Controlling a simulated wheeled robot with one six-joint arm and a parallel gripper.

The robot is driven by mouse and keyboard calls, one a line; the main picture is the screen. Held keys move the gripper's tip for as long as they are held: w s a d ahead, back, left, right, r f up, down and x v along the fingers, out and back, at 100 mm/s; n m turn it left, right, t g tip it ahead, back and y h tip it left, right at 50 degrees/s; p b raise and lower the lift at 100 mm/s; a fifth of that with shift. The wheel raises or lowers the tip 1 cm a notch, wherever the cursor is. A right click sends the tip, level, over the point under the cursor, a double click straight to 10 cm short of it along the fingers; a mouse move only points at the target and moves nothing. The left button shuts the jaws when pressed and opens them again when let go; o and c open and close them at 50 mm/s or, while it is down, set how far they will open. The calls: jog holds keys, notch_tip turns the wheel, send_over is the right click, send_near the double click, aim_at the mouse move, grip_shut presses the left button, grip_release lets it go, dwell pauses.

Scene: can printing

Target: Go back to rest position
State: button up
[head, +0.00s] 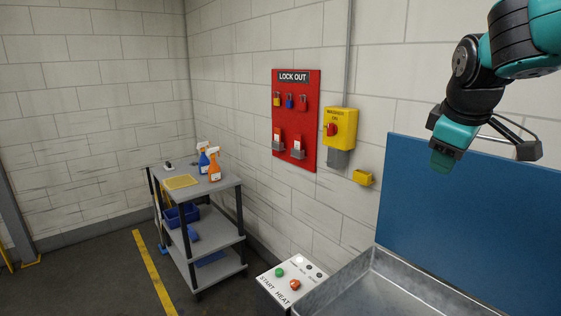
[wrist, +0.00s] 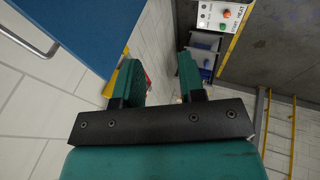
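My gripper (head: 442,162) hangs at the upper right of the head view, in front of the blue panel (head: 470,225) and the wall. In the wrist view my gripper (wrist: 158,64) has its two teal fingers apart with nothing between them, so it is open and empty. No object is held.
A metal basin (head: 372,272) lies below the blue panel. A control box (head: 291,283) with START and HEAT buttons stands left of it. A grey cart (head: 225,191) with spray bottles stands further left. A red lockout board (head: 294,120) and yellow switch (head: 341,128) hang on the wall.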

jog(key=s+a+f+g+y+b, duration=0.1)
jog(key=s+a+f+y+b, duration=0.1)
jog(key=s+a+f, duration=0.3)
jog(key=s+a+f+g+y+b, duration=0.2)
jog(key=s+a+f, duration=0.3)
jog(key=s, duration=0.7)
jog(key=s+a+f+m+g+y+b, duration=0.1)
jog(key=s+a+f+g+y+b, duration=0.1)
jog(key=s+a+f, duration=0.3)
jog(key=s+f, duration=0.2)
jog(key=s, duration=0.1)
jog(key=shift+s+a+f, duration=0.2)
jog(key=shift+s, duration=0.1)
